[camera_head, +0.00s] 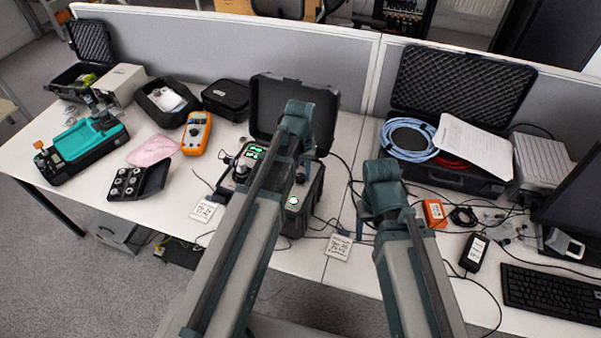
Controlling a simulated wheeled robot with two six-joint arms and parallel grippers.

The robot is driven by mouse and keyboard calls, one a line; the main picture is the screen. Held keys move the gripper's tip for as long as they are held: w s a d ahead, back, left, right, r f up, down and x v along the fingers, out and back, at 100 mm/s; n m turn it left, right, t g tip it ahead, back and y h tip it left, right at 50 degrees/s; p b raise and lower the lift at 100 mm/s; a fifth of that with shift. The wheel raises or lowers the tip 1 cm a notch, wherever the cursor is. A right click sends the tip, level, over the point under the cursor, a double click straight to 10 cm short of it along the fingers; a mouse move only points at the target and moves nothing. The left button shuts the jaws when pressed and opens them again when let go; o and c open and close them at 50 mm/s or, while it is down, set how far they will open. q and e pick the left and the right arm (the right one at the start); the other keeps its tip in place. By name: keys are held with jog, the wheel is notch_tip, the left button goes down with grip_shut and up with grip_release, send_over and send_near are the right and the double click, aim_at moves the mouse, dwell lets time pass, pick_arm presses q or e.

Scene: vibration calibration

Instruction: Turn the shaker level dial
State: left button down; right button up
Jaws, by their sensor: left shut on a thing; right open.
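The shaker unit (312,200) is a black case with its lid (268,100) open, standing mid-table. Green readouts (256,152) glow on its top panel, left of my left arm. A small round light spot (293,201) shows on its near side. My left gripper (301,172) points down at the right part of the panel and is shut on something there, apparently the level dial. The dial itself is hidden by the gripper and arm. My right gripper (372,212) is open, right of the unit and apart from it; its fingers are mostly hidden by its own wrist.
An orange multimeter (196,133) and a case of small parts (138,183) lie left. A foam-lined case (450,85) with a blue cable coil (408,139) and a keyboard (558,293) are right. Cables and label cards (339,247) lie near the front edge.

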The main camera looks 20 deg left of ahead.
aim_at(301, 176)
pick_arm(q)
jog(key=m, duration=0.6)
jog(key=shift+m, duration=0.3)
dwell(0.4)
jog(key=c, duration=0.5)
grip_release()
jog(key=shift+r, duration=0.1)
notch_tip(301, 176, up, 14)
jog(key=p, duration=1.3)
jog(key=shift+p, duration=0.4)
jog(key=shift+f, duration=0.2)
